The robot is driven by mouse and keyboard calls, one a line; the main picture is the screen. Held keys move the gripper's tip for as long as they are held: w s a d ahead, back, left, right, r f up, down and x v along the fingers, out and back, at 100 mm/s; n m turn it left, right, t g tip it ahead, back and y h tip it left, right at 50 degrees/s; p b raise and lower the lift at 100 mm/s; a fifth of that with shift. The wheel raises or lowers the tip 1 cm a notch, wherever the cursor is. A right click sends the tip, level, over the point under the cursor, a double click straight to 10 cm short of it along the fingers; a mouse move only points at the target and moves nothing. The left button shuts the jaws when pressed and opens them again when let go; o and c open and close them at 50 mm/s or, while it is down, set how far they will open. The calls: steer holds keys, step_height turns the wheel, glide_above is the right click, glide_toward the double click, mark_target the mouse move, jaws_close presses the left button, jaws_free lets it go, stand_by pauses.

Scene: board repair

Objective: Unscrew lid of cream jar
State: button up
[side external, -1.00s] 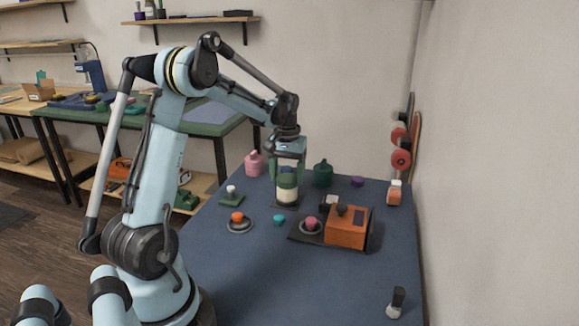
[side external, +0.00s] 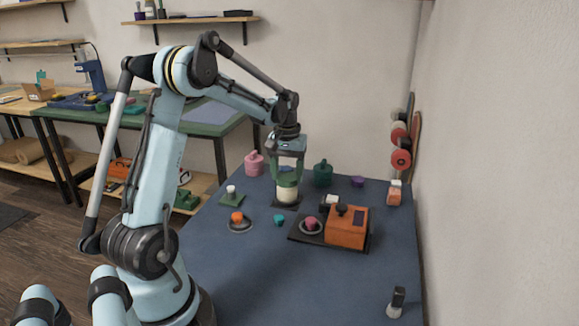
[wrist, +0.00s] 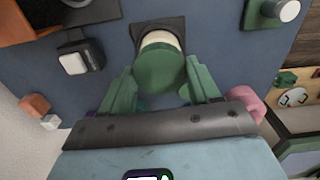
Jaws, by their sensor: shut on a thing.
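The cream jar (side external: 287,196) stands upright on a dark square base at the back middle of the blue table. It has a cream-white body and a green lid (side external: 287,180). In the wrist view the round lid (wrist: 160,68) faces the camera, and part of the jar body (wrist: 160,38) shows beyond it. My gripper (side external: 287,176) points straight down over the jar, its two green fingers on opposite sides of the lid, shut on it. The wrist view shows the fingers (wrist: 159,88) flanking the lid. Whether the lid is loose cannot be seen.
A pink bottle (side external: 254,163) and a dark green container (side external: 323,173) stand close behind the jar. An orange box device (side external: 347,227) stands to the front right. A small green block with a white knob (side external: 231,196) is at the left. The table's front is mostly clear.

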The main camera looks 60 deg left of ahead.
mark_target(288, 176)
steer(key=shift+r, duration=0.6)
steer(key=shift+r, duration=0.35)
steer(key=shift+r, duration=1)
steer(key=shift+r, duration=0.3)
steer(key=shift+d+r, duration=0.1)
